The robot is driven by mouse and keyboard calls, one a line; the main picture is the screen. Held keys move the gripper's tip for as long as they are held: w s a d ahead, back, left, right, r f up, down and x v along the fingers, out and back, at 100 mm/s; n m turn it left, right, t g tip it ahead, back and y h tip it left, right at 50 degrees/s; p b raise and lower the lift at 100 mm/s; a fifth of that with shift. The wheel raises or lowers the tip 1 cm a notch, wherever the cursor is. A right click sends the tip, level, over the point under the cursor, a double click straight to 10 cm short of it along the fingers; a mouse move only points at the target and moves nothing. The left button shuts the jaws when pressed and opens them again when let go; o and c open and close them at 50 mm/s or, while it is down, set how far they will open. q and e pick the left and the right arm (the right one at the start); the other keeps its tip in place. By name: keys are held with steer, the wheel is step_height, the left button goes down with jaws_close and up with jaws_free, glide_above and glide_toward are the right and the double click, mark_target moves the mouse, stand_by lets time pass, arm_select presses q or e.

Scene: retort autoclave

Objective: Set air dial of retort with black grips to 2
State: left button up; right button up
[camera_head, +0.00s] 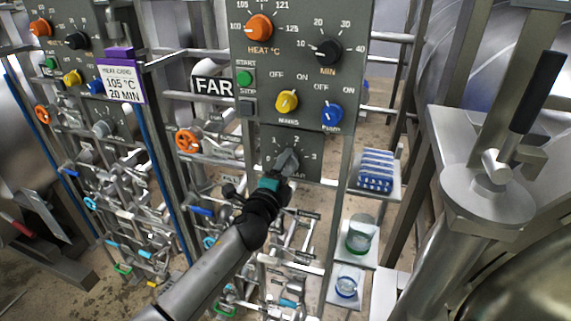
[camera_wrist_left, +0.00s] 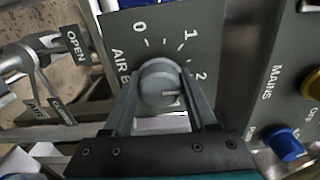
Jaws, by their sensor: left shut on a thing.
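The air dial (camera_wrist_left: 160,80) is a round grey knob on a dark panel with a scale marked 0, 1 and 2 in the left wrist view. My left gripper (camera_wrist_left: 162,100) is shut on it, one finger on each side. A pale mark shows on the knob between the fingers, but I cannot tell which number it points at. In the head view the dial (camera_head: 287,157) sits low on the panel, partly covered by my left gripper (camera_head: 283,168). A black grip (camera_head: 530,92) tops a metal lever at the right. My right gripper is not in view.
Above the dial are a yellow mains knob (camera_head: 287,102), a blue knob (camera_head: 332,115), an orange heat dial (camera_head: 259,28) and a black minute dial (camera_head: 328,51). A green start button (camera_head: 244,78) is at left. Pipes and valves crowd below; a purple-edged sign (camera_head: 121,80) hangs left.

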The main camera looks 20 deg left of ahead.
arm_select(q)
steer(key=shift+m, duration=1.2)
steer(key=o, duration=1.4)
steer(key=shift+c, duration=0.2)
steer(key=s, duration=1.5)
steer(key=shift+s+a, duration=0.15)
steer(key=shift+a, duration=0.15)
